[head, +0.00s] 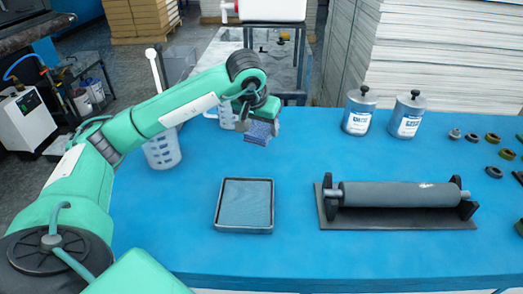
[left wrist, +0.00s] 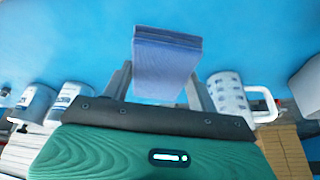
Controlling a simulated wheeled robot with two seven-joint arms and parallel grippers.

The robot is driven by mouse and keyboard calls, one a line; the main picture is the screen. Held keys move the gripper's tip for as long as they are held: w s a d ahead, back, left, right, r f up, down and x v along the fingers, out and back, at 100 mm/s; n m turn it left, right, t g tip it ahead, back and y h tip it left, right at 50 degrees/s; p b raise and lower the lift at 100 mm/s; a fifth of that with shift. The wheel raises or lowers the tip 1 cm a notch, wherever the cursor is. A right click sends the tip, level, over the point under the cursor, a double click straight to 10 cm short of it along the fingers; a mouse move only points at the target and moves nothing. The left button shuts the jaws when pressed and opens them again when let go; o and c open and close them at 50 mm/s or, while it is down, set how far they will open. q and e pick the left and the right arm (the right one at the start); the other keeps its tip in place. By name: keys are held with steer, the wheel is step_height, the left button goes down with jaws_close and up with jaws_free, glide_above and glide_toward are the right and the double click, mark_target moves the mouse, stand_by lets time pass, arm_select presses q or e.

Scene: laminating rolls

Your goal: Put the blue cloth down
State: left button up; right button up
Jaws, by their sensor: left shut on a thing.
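The blue cloth (head: 257,132) is a small folded blue-purple stack near the back of the blue table (head: 300,244). My left gripper (head: 258,118) is shut on it from behind and above. In the left wrist view the cloth (left wrist: 166,58) sits between the two fingers of the left gripper (left wrist: 165,85). I cannot tell whether the cloth touches the table. My right gripper is not in view.
A grey tray (head: 218,222) lies in front. A dark roller (head: 400,195) rests on a stand at right. Two labelled canisters (head: 359,110) (head: 407,115) stand behind it. Mid-table is clear.

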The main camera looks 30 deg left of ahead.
mark_target(256, 134)
arm_select(q)
step_height(256, 134, down, 8)
steer(key=shift+f, duration=0.15)
stand_by(0.3)
steer(key=shift+f, duration=0.15)
steer(key=o, duration=0.9)
steer(key=shift+o, duration=0.2)
steer(key=shift+r, duration=0.4)
steer(key=v, duration=1.1)
steer(key=shift+s+r, duration=0.2)
steer(key=shift+r, duration=0.05)
